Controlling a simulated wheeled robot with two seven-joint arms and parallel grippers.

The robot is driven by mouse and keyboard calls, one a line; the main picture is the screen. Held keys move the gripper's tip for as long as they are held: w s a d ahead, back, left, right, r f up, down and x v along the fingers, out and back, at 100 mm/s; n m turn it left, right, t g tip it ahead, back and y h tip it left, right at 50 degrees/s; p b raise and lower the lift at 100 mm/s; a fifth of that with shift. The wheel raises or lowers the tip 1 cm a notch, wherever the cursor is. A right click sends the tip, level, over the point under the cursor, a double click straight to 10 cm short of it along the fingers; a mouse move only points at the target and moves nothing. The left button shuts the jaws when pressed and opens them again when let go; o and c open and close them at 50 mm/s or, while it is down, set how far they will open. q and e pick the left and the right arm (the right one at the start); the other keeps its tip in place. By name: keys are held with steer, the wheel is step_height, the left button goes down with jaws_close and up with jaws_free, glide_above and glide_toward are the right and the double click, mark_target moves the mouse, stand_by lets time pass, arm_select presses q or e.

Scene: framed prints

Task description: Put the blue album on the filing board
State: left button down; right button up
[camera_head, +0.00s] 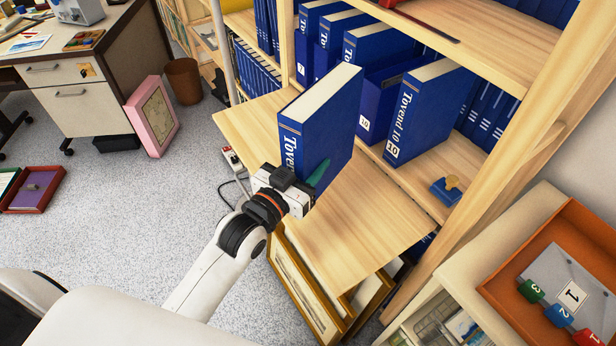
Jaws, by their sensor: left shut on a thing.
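A thick blue album (332,112) with white lettering on its spine stands upright, slightly tilted, over the filing board. The filing board (362,226) is a pale wooden panel sticking out from the shelf. My left gripper (300,186) is shut on the lower part of the album's spine side. The gripper hides the album's lower spine, and I cannot tell whether its bottom edge touches the board. My right gripper is not in view.
Similar blue albums (425,112) stand on the shelf behind the board, with a small blue stamp-like object (446,189) beside them. Framed prints (304,287) lean under the board. An orange-brown tray (506,300) is at lower right. Bare wood is free around the album.

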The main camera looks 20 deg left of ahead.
arm_select(q)
steer(key=shift+f+b, duration=0.3)
steer(key=shift+f, duration=1.75)
steer(key=shift+f, duration=0.1)
steer(key=c, duration=0.8)
jaws_free()
steer(key=shift+f, duration=0.15)
steer(key=shift+o, duration=0.2)
steer(key=v, duration=1.2)
steer(key=shift+b, duration=0.35)
steer(key=shift+d, duration=0.1)
